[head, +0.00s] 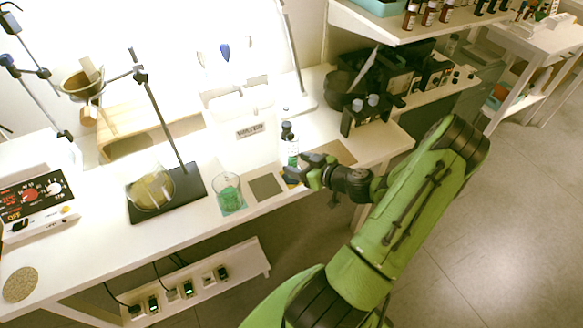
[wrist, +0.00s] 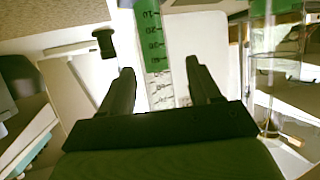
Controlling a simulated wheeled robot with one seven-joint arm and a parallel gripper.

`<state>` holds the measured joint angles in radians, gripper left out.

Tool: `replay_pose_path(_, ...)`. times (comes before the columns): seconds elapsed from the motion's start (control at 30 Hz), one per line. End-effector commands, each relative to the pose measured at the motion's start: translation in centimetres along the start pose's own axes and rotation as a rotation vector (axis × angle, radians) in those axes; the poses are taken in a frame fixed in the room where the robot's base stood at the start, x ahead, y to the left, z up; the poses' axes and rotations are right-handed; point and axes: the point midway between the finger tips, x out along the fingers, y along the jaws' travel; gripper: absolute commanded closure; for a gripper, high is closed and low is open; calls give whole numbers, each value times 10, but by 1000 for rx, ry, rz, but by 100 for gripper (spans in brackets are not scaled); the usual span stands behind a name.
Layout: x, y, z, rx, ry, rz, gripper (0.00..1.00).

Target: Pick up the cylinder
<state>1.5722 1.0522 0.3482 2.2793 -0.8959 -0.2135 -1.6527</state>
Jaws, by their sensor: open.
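A clear graduated cylinder with green liquid and scale marks (wrist: 154,45) shows in the wrist view, between and just beyond the two fingers. In the head view a narrow upright vessel with green in it (head: 293,152) stands on the white bench and looks like the same cylinder; its lower part is hidden by my gripper. My gripper (head: 301,173) is at bench level beside it. In the wrist view my gripper (wrist: 160,75) has its fingers apart, one on each side of the cylinder. I cannot tell whether either finger touches it.
A glass beaker with green liquid (head: 230,196) stands left of my gripper. Further left, a round flask (head: 152,190) sits at a stand with a dark base (head: 195,190). A black rack with bottles (head: 362,115) stands behind right. The bench's front edge runs below my gripper.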

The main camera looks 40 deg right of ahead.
Motion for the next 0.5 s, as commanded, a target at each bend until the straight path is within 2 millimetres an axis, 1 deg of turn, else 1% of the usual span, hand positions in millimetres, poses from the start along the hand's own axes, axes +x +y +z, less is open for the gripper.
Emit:
replay_pose_path(0.07, 10, 1, 0, -2, 1, -1, 38)
replay_pose_path(0.2, 38, 4, 2, -2, 2, -2, 38)
replay_pose_path(0.3, 51, 4, 2, -1, 0, -1, 38)
replay_pose_path(0.37, 54, 4, 2, -1, -1, 0, 38)
replay_pose_path(0.5, 54, 4, 1, 0, -1, 1, 38)
